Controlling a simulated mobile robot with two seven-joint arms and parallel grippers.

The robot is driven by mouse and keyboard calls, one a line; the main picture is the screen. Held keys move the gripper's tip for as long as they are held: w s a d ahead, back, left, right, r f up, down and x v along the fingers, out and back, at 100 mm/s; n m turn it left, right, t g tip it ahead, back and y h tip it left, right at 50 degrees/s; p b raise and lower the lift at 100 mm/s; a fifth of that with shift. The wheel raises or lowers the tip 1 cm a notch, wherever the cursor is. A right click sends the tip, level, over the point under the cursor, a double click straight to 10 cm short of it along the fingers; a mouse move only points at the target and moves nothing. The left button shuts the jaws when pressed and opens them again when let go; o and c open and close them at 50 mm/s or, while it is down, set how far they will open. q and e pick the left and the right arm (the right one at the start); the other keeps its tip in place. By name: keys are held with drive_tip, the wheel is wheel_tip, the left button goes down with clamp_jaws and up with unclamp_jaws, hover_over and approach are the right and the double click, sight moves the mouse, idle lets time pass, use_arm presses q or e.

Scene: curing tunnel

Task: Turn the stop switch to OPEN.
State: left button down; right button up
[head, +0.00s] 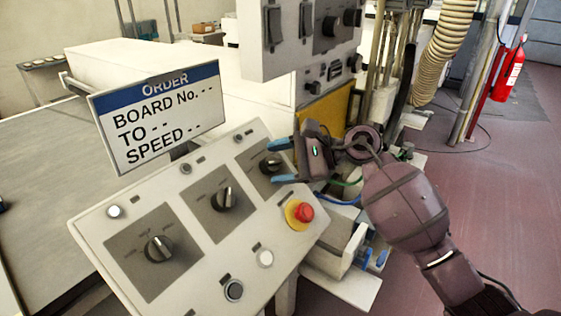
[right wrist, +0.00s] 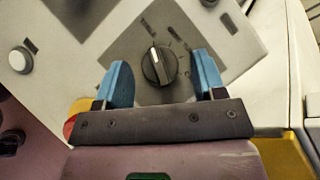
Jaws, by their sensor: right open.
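A sloped grey control panel (head: 200,262) carries three black rotary knobs on dark square plates: a near-left knob (head: 158,249), a middle knob (head: 225,199) and a far-right knob (head: 270,163). Their labels are too small to read, so I cannot tell which is the stop switch. My right gripper (head: 281,162) is open at the far-right knob, its blue fingers to either side. In the right wrist view that knob (right wrist: 158,66) shows between the fingertips, with a pale pointer line; contact is not visible. My left gripper is not in view.
A red emergency button (head: 304,212) on a yellow base sits just below my right gripper. An order sign (head: 158,115) with blanks stands behind the panel. A grey switch box (head: 290,60) hangs above. Cables and hoses crowd the right side.

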drive_tip(key=c, duration=0.9)
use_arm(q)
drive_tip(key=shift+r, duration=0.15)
use_arm(e)
drive_tip(key=shift+m, duration=0.4)
drive_tip(key=shift+s+r+m+t+p, duration=0.15)
drive_tip(key=shift+m+t+p, duration=0.5)
drive_tip(key=shift+m+t, duration=0.4)
drive_tip(key=shift+s+m+t+p, duration=0.1)
drive_tip(key=shift+m+t+p, duration=0.45)
drive_tip(key=shift+m+p, duration=0.5)
drive_tip(key=m+t+p, duration=0.1)
drive_tip(key=m+p, duration=0.2)
drive_tip(key=m+t+p, duration=0.2)
drive_tip(key=m+p, duration=0.1)
drive_tip(key=shift+s+a+f, duration=0.1)
drive_tip(key=shift+s+f, duration=0.05)
drive_tip(key=shift+f, duration=0.05)
use_arm(q)
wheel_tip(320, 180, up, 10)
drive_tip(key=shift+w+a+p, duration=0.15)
drive_tip(key=shift+p, duration=0.3)
use_arm(e)
drive_tip(key=shift+f+t+h, duration=0.1)
drive_tip(key=shift+t+h, duration=0.2)
drive_tip(key=shift+t, duration=0.1)
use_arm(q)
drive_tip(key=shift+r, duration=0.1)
